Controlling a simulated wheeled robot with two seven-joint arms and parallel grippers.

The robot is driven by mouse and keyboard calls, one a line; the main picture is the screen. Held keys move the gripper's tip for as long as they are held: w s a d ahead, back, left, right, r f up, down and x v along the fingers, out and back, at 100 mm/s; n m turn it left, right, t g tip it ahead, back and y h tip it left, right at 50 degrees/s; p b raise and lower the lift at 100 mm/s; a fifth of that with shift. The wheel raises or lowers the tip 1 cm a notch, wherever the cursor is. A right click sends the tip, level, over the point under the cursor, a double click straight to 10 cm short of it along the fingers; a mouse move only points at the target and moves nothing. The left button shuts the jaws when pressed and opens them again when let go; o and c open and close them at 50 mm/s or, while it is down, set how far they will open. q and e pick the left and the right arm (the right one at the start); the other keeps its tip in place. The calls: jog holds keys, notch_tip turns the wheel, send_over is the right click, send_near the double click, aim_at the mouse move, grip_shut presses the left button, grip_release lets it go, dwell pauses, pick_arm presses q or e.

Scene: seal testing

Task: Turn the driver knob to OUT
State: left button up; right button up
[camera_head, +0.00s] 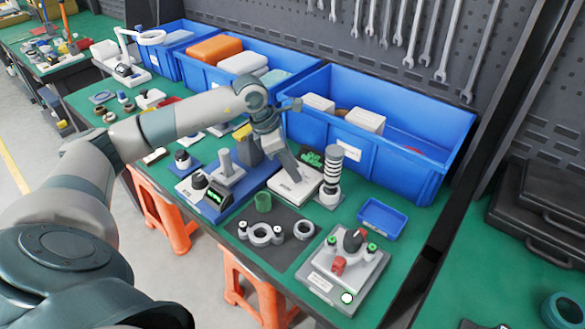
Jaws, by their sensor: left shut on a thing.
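My left gripper (287,163) reaches down from the upper left onto a low white unit (297,191) in the middle of the bench. Its fingers are shut on a small part at the top of this unit, apparently the driver knob, which the fingers mostly hide. I cannot read the knob's setting. My right gripper is not in view.
A blue-based press (226,172) stands close left, and a ribbed column (332,172) close right. A dark mat with rings (270,233) and a grey fixture with a red part (340,265) lie in front. Large blue bins (395,150) line the back. A small blue tray (382,216) sits right.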

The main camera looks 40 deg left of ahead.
pick_arm(q)
jog(key=o, duration=1)
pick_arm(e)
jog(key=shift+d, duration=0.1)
pick_arm(q)
jog(key=shift+r, duration=0.1)
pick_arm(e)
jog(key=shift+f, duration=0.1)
pick_arm(q)
jog(key=shift+s+a+r, duration=0.1)
jog(key=shift+a+r, duration=0.1)
jog(key=shift+r, duration=0.3)
jog(key=b+v, duration=0.2)
jog(key=v, duration=1.4)
jog(key=shift+d+r+b, duration=0.1)
jog(key=shift+b, duration=0.2)
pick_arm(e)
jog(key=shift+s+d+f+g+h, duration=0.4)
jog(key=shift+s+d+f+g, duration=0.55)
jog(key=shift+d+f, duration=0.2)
